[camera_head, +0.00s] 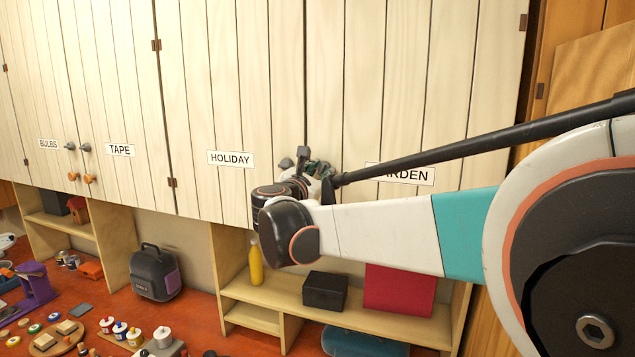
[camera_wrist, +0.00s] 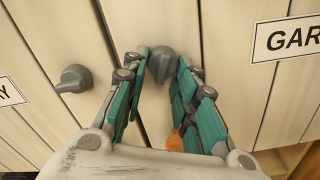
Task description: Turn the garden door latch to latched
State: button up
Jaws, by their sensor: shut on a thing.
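The garden door (camera_head: 405,100) carries a white GARDEN label (camera_head: 407,174), partly hidden by my arm, and it also shows in the wrist view (camera_wrist: 235,75). A grey knob (camera_wrist: 162,65) sits on this door by the seam with the holiday door. My gripper (camera_wrist: 163,60) has its teal fingers on either side of this knob, shut on it. An orange knob (camera_wrist: 175,141) lies lower on the garden door, mostly hidden behind the right finger. The head view hides the grip behind my wrist, so the knob's exact turn is hard to tell.
The holiday door (camera_head: 235,90) is closed at the left, with its own grey knob (camera_wrist: 75,78) close to my left finger. Below are an open shelf (camera_head: 275,295) with a yellow bottle (camera_head: 255,264) and a black box (camera_head: 325,290), and a cluttered red worktop.

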jog(key=m, duration=0.2)
jog(key=m+b, duration=0.1)
jog(key=m, duration=0.1)
jog(key=m+b, duration=0.1)
jog(key=m, duration=0.1)
jog(key=shift+a+r, duration=0.15)
jog(key=shift+a, duration=0.1)
jog(key=m, duration=0.2)
jog(key=m+b, duration=0.1)
jog(key=m, duration=0.1)
jog(key=m+b, duration=0.1)
jog(key=m, duration=0.1)
jog(key=shift+w+r+m, duration=0.1)
jog(key=shift+r+m, duration=0.2)
jog(key=shift+m, duration=0.1)
jog(key=o, duration=0.9)
jog(key=shift+r, duration=0.1)
